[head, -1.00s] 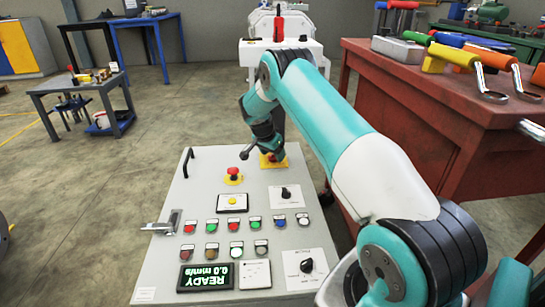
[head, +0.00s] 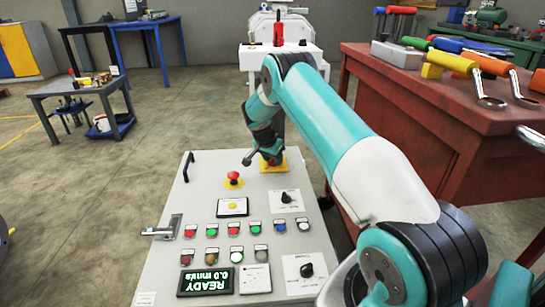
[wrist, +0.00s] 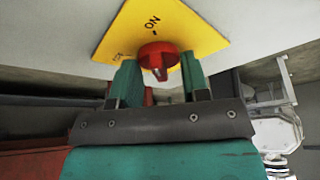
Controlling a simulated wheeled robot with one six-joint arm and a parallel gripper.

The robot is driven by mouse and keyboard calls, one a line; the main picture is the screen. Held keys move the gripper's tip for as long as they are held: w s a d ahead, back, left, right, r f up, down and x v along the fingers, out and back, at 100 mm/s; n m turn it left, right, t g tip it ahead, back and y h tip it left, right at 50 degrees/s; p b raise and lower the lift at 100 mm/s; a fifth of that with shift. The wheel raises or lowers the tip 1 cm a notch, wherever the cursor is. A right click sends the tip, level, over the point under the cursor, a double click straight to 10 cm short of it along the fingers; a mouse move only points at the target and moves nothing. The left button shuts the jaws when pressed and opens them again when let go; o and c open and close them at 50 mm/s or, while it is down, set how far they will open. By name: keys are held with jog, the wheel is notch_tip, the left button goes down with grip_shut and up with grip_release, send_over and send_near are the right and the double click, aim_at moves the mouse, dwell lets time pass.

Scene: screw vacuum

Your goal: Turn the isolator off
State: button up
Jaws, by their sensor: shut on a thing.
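The isolator is a red rotary handle (wrist: 158,57) on a yellow plate (wrist: 120,35) with "ON" printed on it. In the wrist view the handle's pointed tip shows between my teal fingers, one on each side. My gripper (wrist: 158,82) is shut on the handle. In the head view the yellow plate (head: 291,164) is at the panel's far right corner, and my wrist hides the red handle there. The second label on the plate is partly hidden by a finger.
The grey control panel (head: 160,265) carries a red emergency stop (head: 234,176), rows of buttons, black knobs and a display (head: 206,280) reading READY 0.0 mm/s. A red workbench (head: 400,130) with tools stands close on the right. Open floor lies to the left.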

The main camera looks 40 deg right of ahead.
jog(key=n+p, duration=0.1)
jog(key=n, duration=0.1)
jog(key=n+t+p, duration=0.1)
jog(key=n, duration=0.1)
jog(key=shift+r+y+p, duration=0.2)
jog(key=shift+y+p, duration=0.1)
jog(key=shift+p, duration=0.05)
jog(key=n+t+p, duration=0.1)
jog(key=n, duration=0.1)
jog(key=n+y+p, duration=0.1)
jog(key=n, duration=0.1)
jog(key=shift+s+f+n+t, duration=0.1)
jog(key=shift+n+t, duration=0.2)
jog(key=shift+t, duration=0.1)
jog(key=n+y, duration=0.1)
jog(key=n, duration=0.3)
jog(key=shift+d+n+t+y+p, duration=0.1)
jog(key=shift+n+t+y+p, duration=0.2)
jog(key=shift+t+y+p, duration=0.1)
jog(key=shift+n+y, duration=0.7)
jog(key=shift+n, duration=1.1)
jog(key=o, duration=0.9)
jog(key=shift+c, duration=0.2)
jog(key=shift+f, duration=0.1)
